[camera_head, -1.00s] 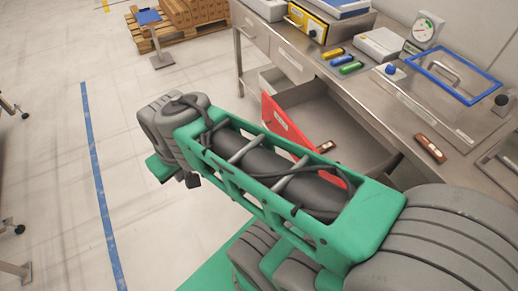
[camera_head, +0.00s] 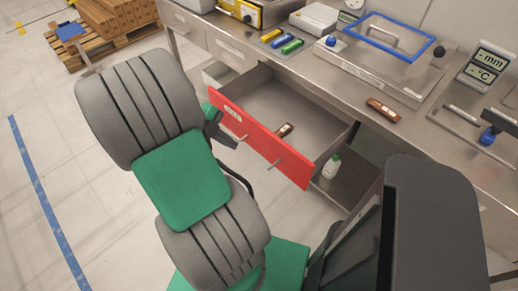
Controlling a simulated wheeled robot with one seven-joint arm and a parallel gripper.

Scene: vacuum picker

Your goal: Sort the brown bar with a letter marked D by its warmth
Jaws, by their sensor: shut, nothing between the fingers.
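One brown bar (camera_head: 383,109) with a pale mark lies on the steel bench top, right of the open drawer. A second, smaller-looking brown bar (camera_head: 285,129) with a pale mark lies inside the red-fronted drawer (camera_head: 262,138). The marks are too small to read, so I cannot tell which bar bears the D. A display stand (camera_head: 489,64) at the right reads "- mm" and "- °C". My arm reaches up at the left of the drawer and hides part of its left end.
A blue-framed lid with a handle (camera_head: 397,38) is on the bench behind the bar. Yellow, blue and green pieces (camera_head: 281,42) lie left of it. A white bottle (camera_head: 332,166) stands below, right of the drawer. Pallets with boxes (camera_head: 112,22) are at the back left.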

